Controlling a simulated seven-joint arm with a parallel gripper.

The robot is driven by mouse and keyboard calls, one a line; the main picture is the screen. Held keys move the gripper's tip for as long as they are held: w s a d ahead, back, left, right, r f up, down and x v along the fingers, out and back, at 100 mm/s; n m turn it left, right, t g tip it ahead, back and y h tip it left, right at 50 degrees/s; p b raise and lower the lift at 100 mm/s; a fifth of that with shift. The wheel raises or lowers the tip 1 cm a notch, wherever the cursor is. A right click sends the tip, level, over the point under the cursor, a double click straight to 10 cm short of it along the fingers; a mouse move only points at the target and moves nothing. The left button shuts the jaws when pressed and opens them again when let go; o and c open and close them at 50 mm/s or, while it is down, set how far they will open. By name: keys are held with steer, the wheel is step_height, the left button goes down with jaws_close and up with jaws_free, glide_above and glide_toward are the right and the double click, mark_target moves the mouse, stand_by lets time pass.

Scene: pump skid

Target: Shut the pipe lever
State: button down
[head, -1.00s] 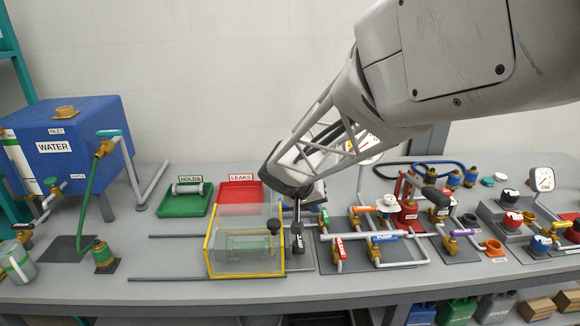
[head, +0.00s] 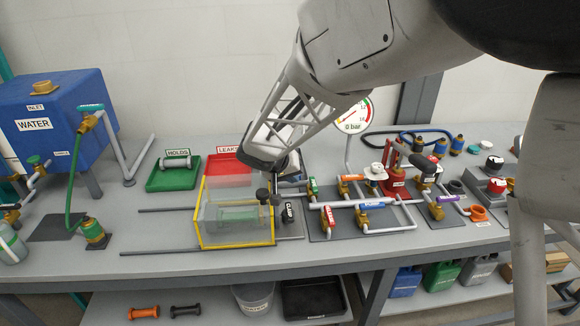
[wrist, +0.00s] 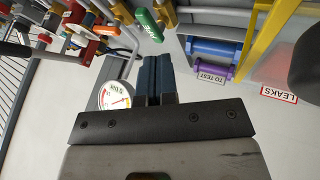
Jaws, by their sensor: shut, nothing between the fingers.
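Several coloured levers stand on the pipework right of the clear guard. They include a green one (head: 312,186), a red one (head: 329,216), an orange one (head: 352,178) and a blue one (head: 371,205). The blue one lies roughly left to right; the lettering is too small to tell surely which is the pipe lever. My gripper (head: 275,185) is left of these levers, above the guard's right end, its fingertips partly lost among dark knobs. In the wrist view the fingers (wrist: 153,75) are shut and empty, with the green lever (wrist: 150,25) beyond their tips.
The yellow-framed guard (head: 236,244) and black clamp lever (head: 288,212) stand close to my gripper. Red (head: 229,164) and green (head: 160,182) trays lie behind the guard. Bench is clear along the front edge.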

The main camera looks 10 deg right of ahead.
mark_target(314, 187)
steer(key=shift+x, duration=4.6)
